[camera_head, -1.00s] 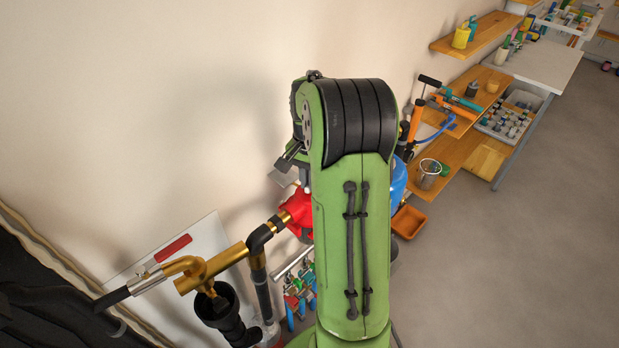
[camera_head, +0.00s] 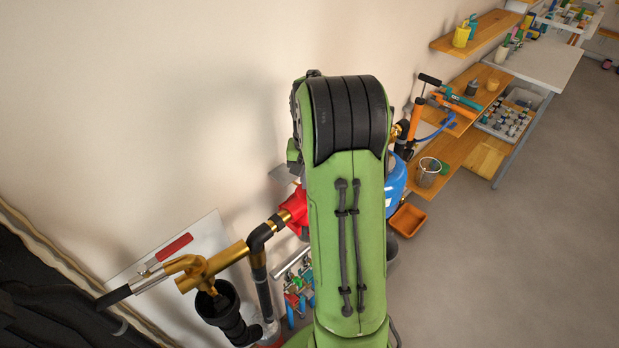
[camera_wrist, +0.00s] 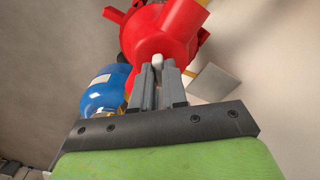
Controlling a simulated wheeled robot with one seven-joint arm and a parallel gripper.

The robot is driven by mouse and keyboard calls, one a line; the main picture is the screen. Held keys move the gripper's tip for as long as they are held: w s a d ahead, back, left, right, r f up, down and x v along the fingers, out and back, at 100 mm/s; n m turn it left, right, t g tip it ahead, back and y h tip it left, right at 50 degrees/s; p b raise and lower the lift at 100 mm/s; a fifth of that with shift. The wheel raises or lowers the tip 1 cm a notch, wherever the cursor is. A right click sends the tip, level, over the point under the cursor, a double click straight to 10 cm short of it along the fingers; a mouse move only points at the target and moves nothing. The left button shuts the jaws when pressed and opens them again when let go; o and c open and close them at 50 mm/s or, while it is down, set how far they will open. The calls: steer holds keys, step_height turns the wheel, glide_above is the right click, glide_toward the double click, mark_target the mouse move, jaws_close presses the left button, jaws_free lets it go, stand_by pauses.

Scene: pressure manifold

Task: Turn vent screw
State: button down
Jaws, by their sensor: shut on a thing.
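A red pump-like body (camera_wrist: 165,40) fills the top middle of the wrist view. A small white piece, which looks like the vent screw (camera_wrist: 157,60), sits between my fingertips, against the red body. My gripper (camera_wrist: 158,72) is shut on this white piece, and the two grey fingers stand close together. In the head view the red body (camera_head: 296,210) shows only partly, left of my green arm. My gripper and the white piece are hidden behind my arm there.
A blue tank (camera_wrist: 104,92) stands left of my fingers, and a grey plate (camera_wrist: 212,82) lies to the right. Brass pipework (camera_head: 210,268) with a red-handled valve is at lower left. An orange tray (camera_head: 408,221) and wooden shelves (camera_head: 465,120) are at right. The grey floor is open.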

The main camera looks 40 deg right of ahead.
steer(key=c, duration=1.2)
jaws_free()
steer(key=shift+o, duration=0.2)
steer(key=shift+r, duration=0.1)
step_height(320, 180, up, 16)
steer(key=p, duration=0.2)
steer(key=shift+f, duration=0.2)
steer(key=s+a+r+n+t, duration=0.1)
steer(key=s+a+n, duration=0.2)
steer(key=a, duration=0.5)
steer(key=s+a+r+n+t, duration=0.15)
steer(key=s+a, duration=0.25)
steer(key=a, duration=0.4)
steer(key=s+a+f+n+t+b, duration=0.1)
steer(key=s+a+f+n+t, duration=0.2)
steer(key=s, duration=0.6)
steer(key=a+f+n, duration=0.2)
steer(key=a+f, duration=0.1)
steer(key=a, duration=0.1)
steer(key=shift+s+a+b, duration=0.2)
steer(key=shift+a+b, duration=0.05)
steer(key=shift+b, duration=0.05)
